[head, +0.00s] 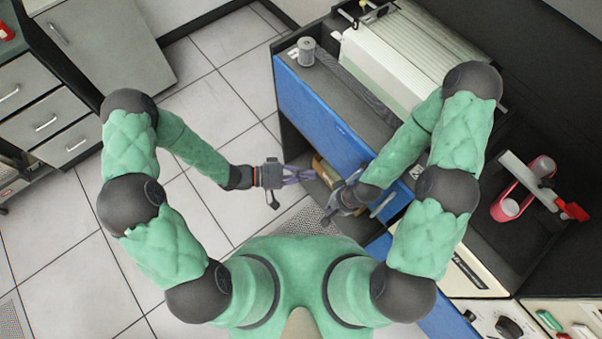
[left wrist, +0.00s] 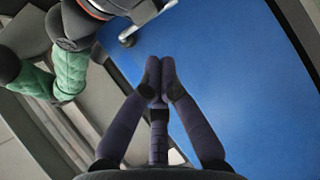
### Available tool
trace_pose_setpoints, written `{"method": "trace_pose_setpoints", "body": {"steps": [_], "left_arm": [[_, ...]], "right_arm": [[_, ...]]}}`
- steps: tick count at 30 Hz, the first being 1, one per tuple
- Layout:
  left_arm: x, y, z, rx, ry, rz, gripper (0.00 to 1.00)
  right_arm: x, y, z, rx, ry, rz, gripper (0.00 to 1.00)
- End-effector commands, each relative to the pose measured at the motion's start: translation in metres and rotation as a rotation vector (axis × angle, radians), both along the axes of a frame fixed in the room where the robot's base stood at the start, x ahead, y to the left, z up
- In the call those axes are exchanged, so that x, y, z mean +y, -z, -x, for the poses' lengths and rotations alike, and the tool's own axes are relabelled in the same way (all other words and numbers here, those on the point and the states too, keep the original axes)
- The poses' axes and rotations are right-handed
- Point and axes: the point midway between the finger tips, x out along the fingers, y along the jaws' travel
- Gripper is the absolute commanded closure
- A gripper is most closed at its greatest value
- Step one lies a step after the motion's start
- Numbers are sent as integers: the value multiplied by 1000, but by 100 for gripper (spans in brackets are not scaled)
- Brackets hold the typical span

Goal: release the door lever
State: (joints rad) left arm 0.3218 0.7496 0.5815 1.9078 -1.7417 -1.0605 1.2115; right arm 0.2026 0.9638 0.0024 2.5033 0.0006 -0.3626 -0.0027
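The blue door (head: 315,115) forms the front of the dark cabinet; its broad face also fills much of the left wrist view (left wrist: 235,85). A grey metal lever (head: 384,204) is beside my right gripper (head: 335,203); a metal bar with a round end also shows near the top of the left wrist view (left wrist: 146,14). My right gripper is close to the lever, but its fingers are partly hidden and I cannot tell whether they touch it. My left gripper (head: 312,174) has its purple fingertips together, with nothing visible between them (left wrist: 159,72), in front of the blue door.
A grey can (head: 306,50) stands on the cabinet top near a large pale machine (head: 395,55). A red and pink device (head: 515,195) is on the right. Grey drawers (head: 45,105) stand at the left. The tiled floor between is clear.

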Motion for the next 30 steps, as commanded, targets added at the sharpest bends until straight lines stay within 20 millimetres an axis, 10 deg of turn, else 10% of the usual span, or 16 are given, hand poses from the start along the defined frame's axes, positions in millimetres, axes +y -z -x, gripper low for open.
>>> {"method": "trace_pose_setpoints", "body": {"steps": [30], "left_arm": [[19, -3, 2, -1, 0, 0, 100]], "right_arm": [[0, 0, 0, 0, 0, 0, 100]]}}
